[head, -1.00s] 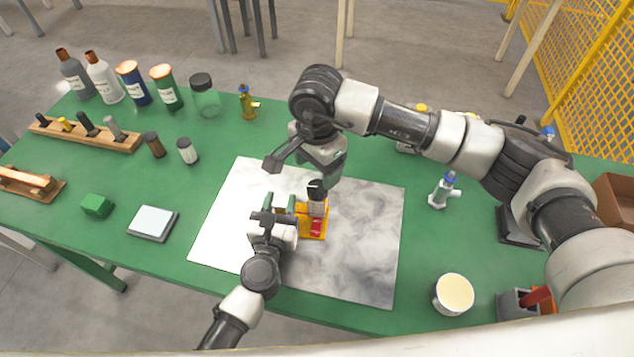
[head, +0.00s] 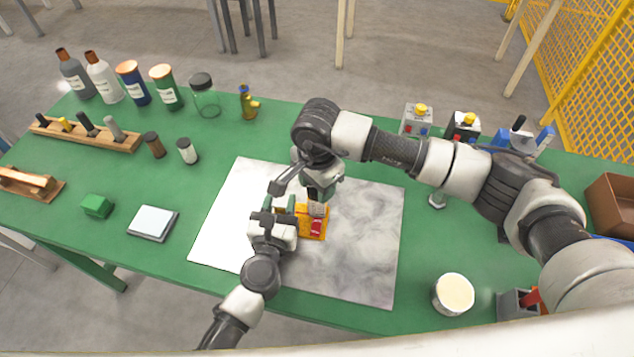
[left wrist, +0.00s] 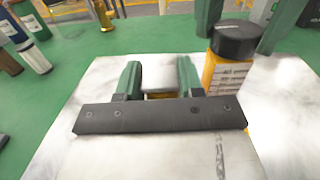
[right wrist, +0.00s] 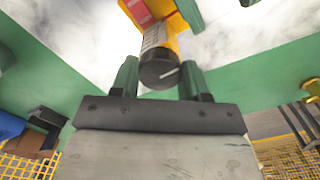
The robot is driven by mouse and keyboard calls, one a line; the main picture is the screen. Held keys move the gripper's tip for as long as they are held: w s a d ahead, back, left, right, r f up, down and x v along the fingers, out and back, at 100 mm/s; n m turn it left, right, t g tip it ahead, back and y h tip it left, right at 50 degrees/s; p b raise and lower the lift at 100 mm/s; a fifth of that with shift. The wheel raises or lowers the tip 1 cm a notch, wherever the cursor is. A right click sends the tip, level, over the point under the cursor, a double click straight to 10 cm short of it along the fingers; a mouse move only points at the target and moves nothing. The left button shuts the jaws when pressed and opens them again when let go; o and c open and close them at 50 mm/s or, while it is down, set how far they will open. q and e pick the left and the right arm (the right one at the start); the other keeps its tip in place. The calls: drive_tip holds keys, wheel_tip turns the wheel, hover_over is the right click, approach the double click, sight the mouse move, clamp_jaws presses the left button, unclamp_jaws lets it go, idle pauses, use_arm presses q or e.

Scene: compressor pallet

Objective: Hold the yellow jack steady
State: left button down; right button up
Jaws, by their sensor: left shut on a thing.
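The yellow jack (head: 316,226) stands on the marbled sheet (head: 365,265) in the middle of the table. It has a red part and a black cap. My left gripper (head: 279,206) is shut on the jack from its left side. In the left wrist view, a pale block with yellow beneath (left wrist: 160,84) is between the fingers, and the jack's capped cylinder (left wrist: 226,76) stands to the right. My right gripper (head: 320,187) is open just above the jack. In the right wrist view, the black cap (right wrist: 159,70) is near its fingertips; I cannot tell whether they touch.
Bottles and cans stand at the back left, with a brass valve (head: 248,103). A green block (head: 96,205), a pale square plate (head: 153,223) and a round cream-topped pot (head: 453,293) flank the sheet. Button boxes (head: 416,121) are behind my right arm.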

drive_tip(key=shift+c, duration=0.7)
drive_tip(key=shift+m, duration=0.3)
